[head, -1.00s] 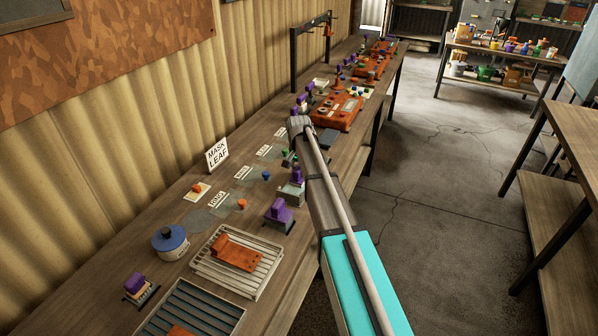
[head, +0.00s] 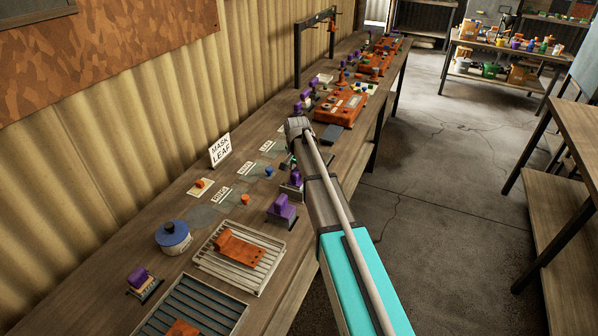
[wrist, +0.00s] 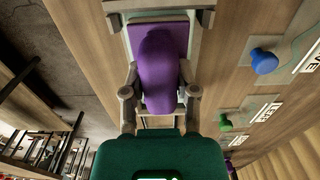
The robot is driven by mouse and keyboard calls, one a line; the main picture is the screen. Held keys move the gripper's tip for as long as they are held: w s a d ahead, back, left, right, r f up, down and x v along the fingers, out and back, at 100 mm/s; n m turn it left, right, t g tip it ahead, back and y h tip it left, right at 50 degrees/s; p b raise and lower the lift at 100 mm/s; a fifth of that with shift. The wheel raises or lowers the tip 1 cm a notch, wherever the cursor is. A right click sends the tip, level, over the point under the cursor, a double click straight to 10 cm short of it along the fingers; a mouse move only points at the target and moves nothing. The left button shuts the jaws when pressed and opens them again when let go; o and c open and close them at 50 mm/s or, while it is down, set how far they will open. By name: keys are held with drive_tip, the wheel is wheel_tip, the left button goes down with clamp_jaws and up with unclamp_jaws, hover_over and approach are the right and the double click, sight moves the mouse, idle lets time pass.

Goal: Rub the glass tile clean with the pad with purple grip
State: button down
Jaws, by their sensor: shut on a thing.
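My gripper (wrist: 160,62) is shut on the purple grip (wrist: 160,80) of a pad in the wrist view. The pad's underside is hidden; its purple top sits within a pale grey frame (wrist: 196,30). In the head view my arm partly hides this purple-gripped pad (head: 297,180). Clear glass tiles lie beside it on the bench. One has a blue knob (wrist: 264,61), and another has a green knob (wrist: 225,122). A tile with an orange knob (head: 245,199) is nearer in the head view. I cannot tell which tile the task means.
Another purple-gripped block (head: 283,210) stands close by, and one (head: 138,280) at the near left. A blue-lidded pot (head: 173,237), a slatted tray (head: 205,262) and a "MASK LEAF" sign (head: 220,149) stand on the bench. Orange equipment (head: 342,107) lies beyond.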

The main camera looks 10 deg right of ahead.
drive_tip(key=shift+w, duration=0.1)
idle(0.3)
drive_tip(key=shift+w+d, duration=0.6)
drive_tip(key=shift+w, duration=0.2)
drive_tip(key=shift+w+d, duration=0.6)
drive_tip(key=shift+w, duration=0.15)
drive_tip(key=shift+w+d, duration=0.1)
drive_tip(key=shift+w, duration=0.05)
drive_tip(key=shift+s+a, duration=0.55)
drive_tip(key=shift+s, duration=0.2)
drive_tip(key=shift+s+a, duration=0.5)
drive_tip(key=shift+s, duration=0.25)
drive_tip(key=shift+w+r+p, duration=0.1)
drive_tip(key=shift+r+p, duration=3.8)
drive_tip(key=shift+r, duration=0.05)
